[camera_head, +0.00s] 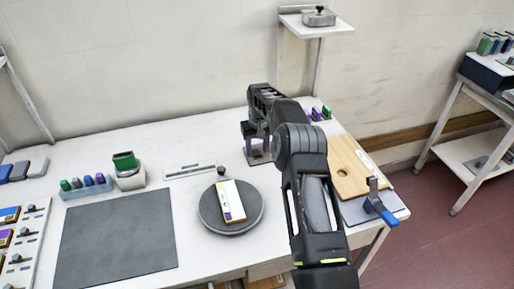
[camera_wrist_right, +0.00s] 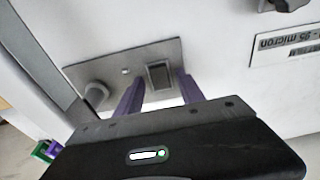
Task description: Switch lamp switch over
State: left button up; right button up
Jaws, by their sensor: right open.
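A grey metal switch plate (camera_wrist_right: 115,72) lies on the white table. It carries a dark rocker switch (camera_wrist_right: 160,76), a round grey knob (camera_wrist_right: 96,94) and a small light dot between them. In the head view, the plate (camera_head: 259,159) shows partly below my right gripper (camera_head: 256,143). In the wrist view, the purple fingers of my right gripper (camera_wrist_right: 161,88) are open and apart, one on each side of the rocker as seen. Nothing is between them but the view of the rocker; I cannot tell if they touch it. My left gripper is out of view.
A round grey turntable (camera_head: 212,222) holds a white and wooden block (camera_head: 229,202). A dark mat (camera_head: 118,235) lies left. A wooden board (camera_head: 352,170) and a blue-handled clamp (camera_head: 381,208) are right of my arm. A label strip (camera_head: 190,172) lies left of the plate.

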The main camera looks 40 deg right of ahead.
aim_at(258, 155)
jog(key=r, duration=0.2)
jog(key=r+b, duration=0.1)
jog(key=r, duration=0.1)
jog(key=s+r+b, duration=0.1)
jog(key=r, duration=0.2)
jog(key=shift+a+r, duration=0.1)
jog(key=shift+a, duration=0.05)
jog(key=shift+r, duration=0.25)
